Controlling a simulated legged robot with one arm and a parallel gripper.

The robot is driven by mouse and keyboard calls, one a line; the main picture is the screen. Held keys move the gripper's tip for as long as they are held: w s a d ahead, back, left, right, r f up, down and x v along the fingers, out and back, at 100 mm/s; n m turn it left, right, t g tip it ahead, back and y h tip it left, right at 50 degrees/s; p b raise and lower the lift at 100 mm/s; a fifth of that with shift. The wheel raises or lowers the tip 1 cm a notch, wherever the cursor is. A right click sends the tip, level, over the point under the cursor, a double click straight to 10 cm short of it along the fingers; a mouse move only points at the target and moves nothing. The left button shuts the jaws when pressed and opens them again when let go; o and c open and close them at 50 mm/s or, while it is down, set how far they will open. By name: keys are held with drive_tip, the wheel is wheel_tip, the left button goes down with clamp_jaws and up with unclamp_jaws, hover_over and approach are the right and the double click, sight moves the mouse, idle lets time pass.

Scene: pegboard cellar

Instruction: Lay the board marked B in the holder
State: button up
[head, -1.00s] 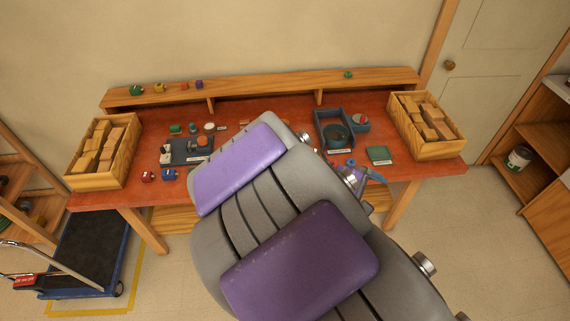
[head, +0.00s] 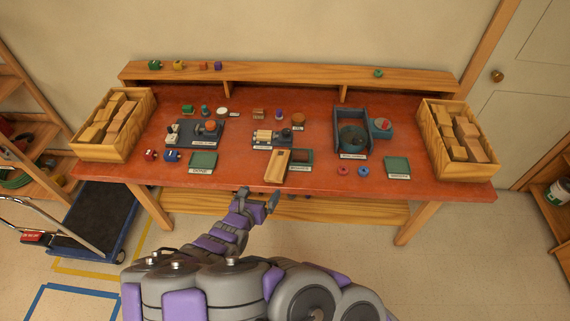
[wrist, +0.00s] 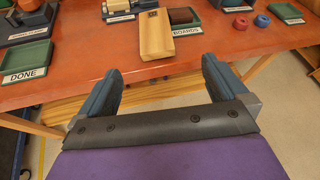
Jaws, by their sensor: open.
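A pale wooden board (head: 277,166) lies at the table's front middle, partly on the green tray labelled BOARDS (head: 307,164). In the wrist view, the board (wrist: 156,38) has a small dark mark near its far end, too small to read. A darker brown board (wrist: 183,15) sits in that tray. Just behind stands a grey-blue fixture (head: 283,142) with pale wood on it, which may be the holder; its label is unreadable. My gripper (head: 257,201) is open and empty in front of the table edge, short of the pale board. Its fingers (wrist: 160,76) show wide apart.
A green tray labelled DONE (head: 203,160) is to the left, another green tray (head: 398,167) to the right. Wooden crates (head: 116,123) (head: 459,133) full of blocks stand at both table ends. Small rings (head: 343,171) lie right of the boards. The table's front edge is close to my gripper.

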drive_tip(key=b, duration=0.3)
approach(277, 164)
drive_tip(key=shift+w+d+f, duration=0.3)
drive_tip(key=shift+f, duration=0.15)
drive_tip(key=shift+w+d+f, duration=0.25)
drive_tip(key=shift+d+f, duration=0.1)
drive_tip(key=shift+f, duration=0.15)
drive_tip(key=shift+w+r+b+x, duration=0.15)
drive_tip(key=shift+b+x, duration=0.1)
drive_tip(key=shift+x, duration=0.6)
drive_tip(key=shift+r+b+x, duration=0.1)
drive_tip(key=shift+b+x, duration=0.15)
drive_tip(key=shift+x, duration=0.65)
drive_tip(key=shift+w+r+b+x, duration=0.15)
drive_tip(key=shift+b+x, duration=0.1)
drive_tip(key=shift+x, duration=0.6)
drive_tip(key=shift+w+a+f, duration=0.1)
drive_tip(key=shift+w+a, duration=0.1)
drive_tip(key=shift+w, duration=0.1)
drive_tip(key=shift+c, duration=0.4)
drive_tip(key=c, duration=1)
drive_tip(key=shift+c, duration=0.2)
